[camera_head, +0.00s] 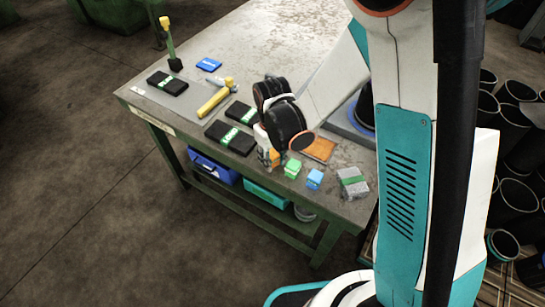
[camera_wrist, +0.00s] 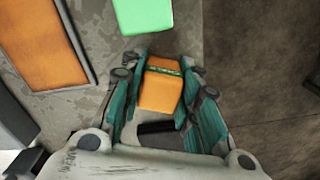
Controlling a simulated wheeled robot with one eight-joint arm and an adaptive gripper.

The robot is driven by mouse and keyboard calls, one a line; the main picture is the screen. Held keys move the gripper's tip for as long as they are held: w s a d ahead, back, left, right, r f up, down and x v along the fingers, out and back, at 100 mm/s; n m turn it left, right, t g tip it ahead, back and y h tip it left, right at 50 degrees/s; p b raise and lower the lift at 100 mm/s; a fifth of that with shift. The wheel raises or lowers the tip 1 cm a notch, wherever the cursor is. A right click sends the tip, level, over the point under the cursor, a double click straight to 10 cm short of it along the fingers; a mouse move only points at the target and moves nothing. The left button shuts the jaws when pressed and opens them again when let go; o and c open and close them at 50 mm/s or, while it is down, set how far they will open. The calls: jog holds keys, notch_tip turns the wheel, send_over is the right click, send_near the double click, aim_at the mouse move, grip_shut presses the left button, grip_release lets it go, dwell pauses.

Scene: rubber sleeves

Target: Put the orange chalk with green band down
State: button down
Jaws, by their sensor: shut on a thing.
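The orange chalk with green band (camera_wrist: 160,92) is between the two teal fingers of my gripper (camera_wrist: 158,68) in the wrist view. The fingers press on its left and right sides, and the green band crosses its upper part. In the head view, my gripper (camera_head: 268,155) is low at the front edge of the workbench (camera_head: 262,38), and a bit of orange shows beside it. My wrist hides most of the chalk there. I cannot tell whether the chalk touches the bench top.
A green block (camera_head: 293,168), a blue block (camera_head: 315,178) and a grey green-banded block (camera_head: 353,183) stand to the right. An orange panel (camera_head: 320,149) lies behind. Black green-banded packs (camera_head: 231,138) and a yellow-handled hammer (camera_head: 214,101) lie left. The bench's far part is clear.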

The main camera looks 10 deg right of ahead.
aim_at(273, 154)
jog(key=c, duration=1.2)
grip_release()
notch_tip(273, 154, up, 12)
jog(key=p, duration=0.4)
jog(key=shift+r+p, duration=0.1)
jog(key=shift+p, duration=0.25)
jog(key=shift+r, duration=0.1)
jog(key=s+d+r+m+t, duration=0.35)
jog(key=d+r, duration=0.45)
jog(key=r, duration=0.3)
jog(key=s+d+r+t, duration=0.1)
jog(key=s+d+r, duration=0.1)
jog(key=s, duration=0.1)
jog(key=s+d+r+m+t, duration=0.1)
jog(key=s+d, duration=0.1)
jog(key=s, duration=0.1)
jog(key=s+d+r+m+t, duration=0.1)
jog(key=s+d+r, duration=0.1)
jog(key=s, duration=0.1)
jog(key=shift+s+d+r+m+t, duration=0.1)
jog(key=shift+s+r+m+t, duration=0.15)
jog(key=shift+r+t, duration=0.1)
